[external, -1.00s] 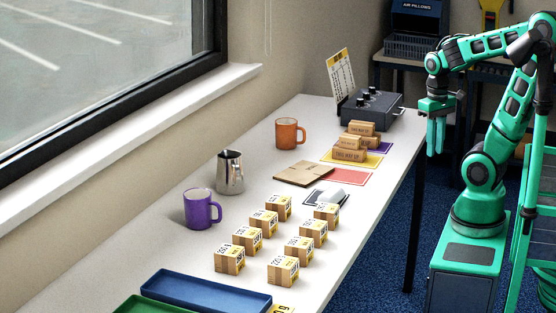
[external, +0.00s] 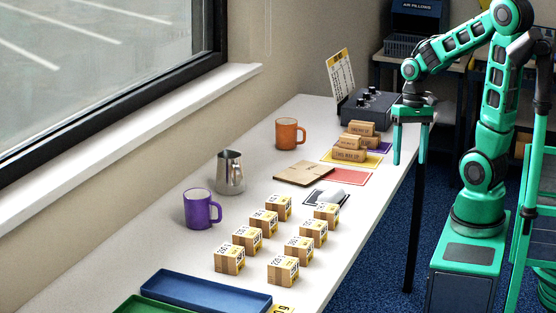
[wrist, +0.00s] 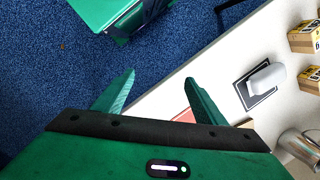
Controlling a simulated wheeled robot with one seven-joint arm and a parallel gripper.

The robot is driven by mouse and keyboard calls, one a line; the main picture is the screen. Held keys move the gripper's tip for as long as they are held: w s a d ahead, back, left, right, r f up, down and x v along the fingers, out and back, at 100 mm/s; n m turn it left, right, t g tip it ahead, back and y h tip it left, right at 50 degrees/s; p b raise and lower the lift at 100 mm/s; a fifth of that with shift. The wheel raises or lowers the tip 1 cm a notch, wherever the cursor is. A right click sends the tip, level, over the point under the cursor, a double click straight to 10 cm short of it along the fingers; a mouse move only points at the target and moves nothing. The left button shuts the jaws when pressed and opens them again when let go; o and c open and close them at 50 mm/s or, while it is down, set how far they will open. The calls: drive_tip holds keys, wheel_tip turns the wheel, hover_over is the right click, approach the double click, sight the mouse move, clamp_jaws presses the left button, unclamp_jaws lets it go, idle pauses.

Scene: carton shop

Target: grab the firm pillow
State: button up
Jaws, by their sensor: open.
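A pale grey-white, rounded pillow-like thing (external: 332,194) lies on a dark, white-edged mat (external: 314,199) near the table's front edge. The wrist view shows it too (wrist: 266,78), right of the fingers, on the dark mat. I cannot tell from its looks how firm it is. My gripper (external: 409,158) is open and empty, fingers pointing down, near the table's front edge and farther along the table than the pillow.
Several small labelled cartons (external: 270,239) stand in two rows nearer the camera. A flat brown carton (external: 303,174), a red mat (external: 348,177) and stacked brown boxes (external: 350,155) lie beyond the pillow. A metal pitcher (external: 230,173), orange mug (external: 288,133) and purple mug (external: 199,209) stand behind.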

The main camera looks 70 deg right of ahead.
sight(337, 186)
drive_tip(key=w+a+f+m+y, duration=0.1)
drive_tip(key=w+a, duration=0.1)
drive_tip(key=w, duration=0.1)
drive_tip(key=w+a+f+m+y, duration=0.2)
drive_tip(key=w, duration=0.1)
drive_tip(key=w+a+f+m+y, duration=0.1)
drive_tip(key=w+a+m+y, duration=0.1)
drive_tip(key=w, duration=0.1)
drive_tip(key=shift+w+a+f, duration=0.35)
drive_tip(key=shift+a+f, duration=0.05)
drive_tip(key=w+a+m+y, duration=0.1)
drive_tip(key=w+y, duration=0.1)
drive_tip(key=w+a+r+m+t+y, duration=0.1)
drive_tip(key=m+y, duration=0.1)
drive_tip(key=w+a+m+t+y, duration=0.1)
drive_tip(key=w+m+y, duration=0.1)
drive_tip(key=shift+w+a+r, duration=0.1)
drive_tip(key=shift+w+r, duration=0.2)
drive_tip(key=shift+r, duration=0.05)
drive_tip(key=shift+w+r, duration=0.15)
drive_tip(key=shift+a, duration=0.2)
drive_tip(key=x, duration=0.5)
drive_tip(key=shift+w+a+r, duration=0.1)
drive_tip(key=shift+w+x, duration=0.2)
drive_tip(key=shift+x, duration=1.15)
drive_tip(key=shift+w+x, duration=0.2)
drive_tip(key=shift+x, duration=1.1)
drive_tip(key=c, duration=1.1)
